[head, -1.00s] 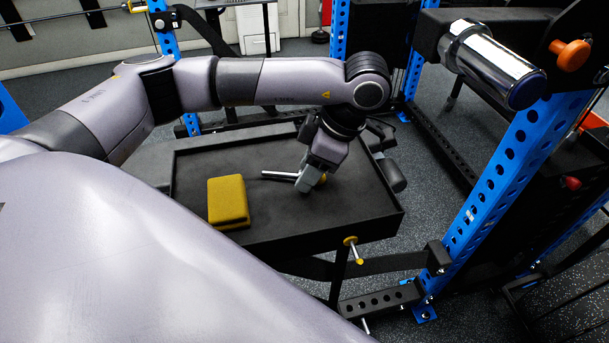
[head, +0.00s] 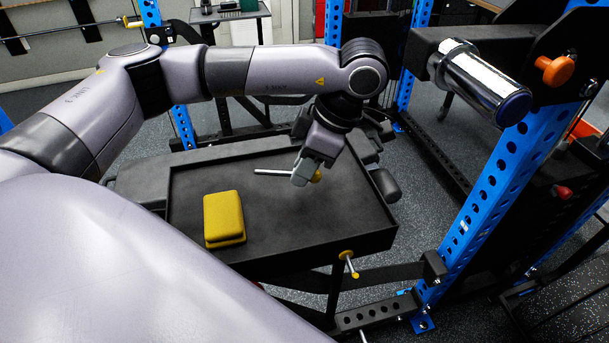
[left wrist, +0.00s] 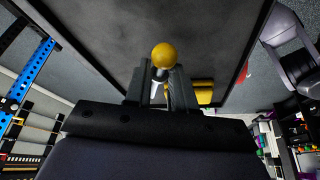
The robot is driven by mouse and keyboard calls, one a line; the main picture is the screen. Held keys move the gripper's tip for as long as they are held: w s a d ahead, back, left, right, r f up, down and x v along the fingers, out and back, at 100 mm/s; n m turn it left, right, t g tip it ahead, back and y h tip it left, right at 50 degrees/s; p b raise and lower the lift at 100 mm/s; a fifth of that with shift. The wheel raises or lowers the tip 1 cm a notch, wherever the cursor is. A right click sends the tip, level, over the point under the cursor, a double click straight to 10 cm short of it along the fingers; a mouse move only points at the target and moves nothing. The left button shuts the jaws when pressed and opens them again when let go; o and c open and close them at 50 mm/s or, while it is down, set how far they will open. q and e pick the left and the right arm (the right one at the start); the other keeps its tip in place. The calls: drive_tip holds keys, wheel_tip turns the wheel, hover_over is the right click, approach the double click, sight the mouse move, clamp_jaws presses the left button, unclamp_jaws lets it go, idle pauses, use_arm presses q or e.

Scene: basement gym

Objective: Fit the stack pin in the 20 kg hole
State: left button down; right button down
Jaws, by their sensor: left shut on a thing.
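The stack pin is a thin silver rod (head: 270,172) with a yellow ball knob (head: 317,176). My left gripper (head: 303,174) is shut on it near the knob, above the black tray (head: 300,226). The rod sticks out to the left of the fingers, roughly level. In the left wrist view the knob (left wrist: 164,56) shows just beyond the fingertips (left wrist: 158,82). Most of the rod is hidden there. I cannot make out the 20 kg hole or any weight markings. My right gripper is not in view.
A yellow block (head: 224,218) lies on the tray, left of the gripper. Another yellow-knobbed pin (head: 347,257) is at the tray's front edge. A blue rack upright (head: 490,190) and a chrome bar end (head: 480,82) stand at the right. The tray's right part is clear.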

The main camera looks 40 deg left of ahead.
use_arm(q)
wheel_tip(320, 180, up, 16)
drive_tip(key=p, duration=0.3)
drive_tip(key=shift+f, duration=0.15)
